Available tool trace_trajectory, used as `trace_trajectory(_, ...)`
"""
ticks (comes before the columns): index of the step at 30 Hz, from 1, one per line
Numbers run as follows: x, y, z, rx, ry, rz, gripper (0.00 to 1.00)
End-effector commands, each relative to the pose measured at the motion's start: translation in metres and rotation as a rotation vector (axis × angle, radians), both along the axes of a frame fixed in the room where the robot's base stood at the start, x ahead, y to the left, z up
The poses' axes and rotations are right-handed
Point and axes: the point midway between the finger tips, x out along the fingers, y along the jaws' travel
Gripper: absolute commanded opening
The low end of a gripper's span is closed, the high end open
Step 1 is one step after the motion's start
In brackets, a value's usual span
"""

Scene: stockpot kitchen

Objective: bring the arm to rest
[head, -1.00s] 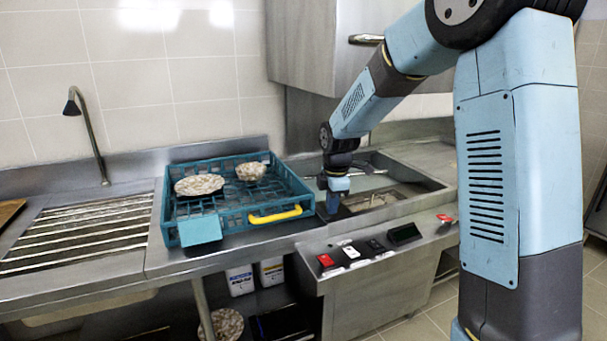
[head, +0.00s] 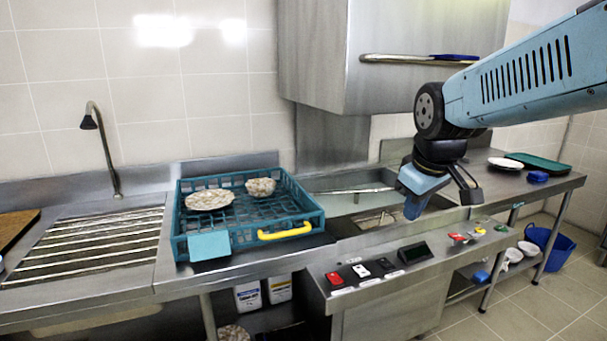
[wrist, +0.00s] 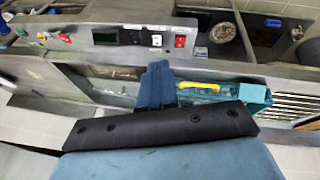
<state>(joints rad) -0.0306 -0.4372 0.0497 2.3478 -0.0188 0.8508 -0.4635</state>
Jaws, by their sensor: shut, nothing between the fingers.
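My gripper (head: 412,209) hangs on my bent arm above the front right of the sink and control panel, shut and empty. Its blue fingers (wrist: 156,84) are together in the wrist view, with nothing between them. The teal dish rack (head: 184,246) stands on the counter to the left, clear of my gripper. It holds a speckled plate (head: 209,200) and a speckled bowl (head: 261,187). The rack's yellow handle (wrist: 198,86) also shows in the wrist view, near the fingers in the picture.
The steel hood (head: 330,60) with its bar handle is behind my arm. The control panel (head: 365,275) has red, white and black switches. A side table on the right holds a white plate (head: 505,164) and a green tray (head: 540,162). A blue bucket (head: 547,243) is on the floor.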

Motion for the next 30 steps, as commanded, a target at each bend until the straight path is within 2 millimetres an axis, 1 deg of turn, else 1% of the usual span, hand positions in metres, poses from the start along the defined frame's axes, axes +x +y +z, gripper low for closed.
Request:
trace_trajectory(1,-0.013,-0.004,0.004,0.022,-0.016,-0.053,0.0)
trace_trajectory(6,-0.052,-0.014,0.008,0.105,-0.059,-0.241,0.0)
trace_trajectory(9,-0.073,-0.019,0.008,0.155,-0.08,-0.339,0.0)
trace_trajectory(13,-0.091,-0.023,0.006,0.204,-0.099,-0.436,0.0)
trace_trajectory(18,-0.102,-0.026,0.005,0.236,-0.109,-0.495,0.0)
trace_trajectory(30,-0.103,-0.026,0.005,0.24,-0.109,-0.501,0.0)
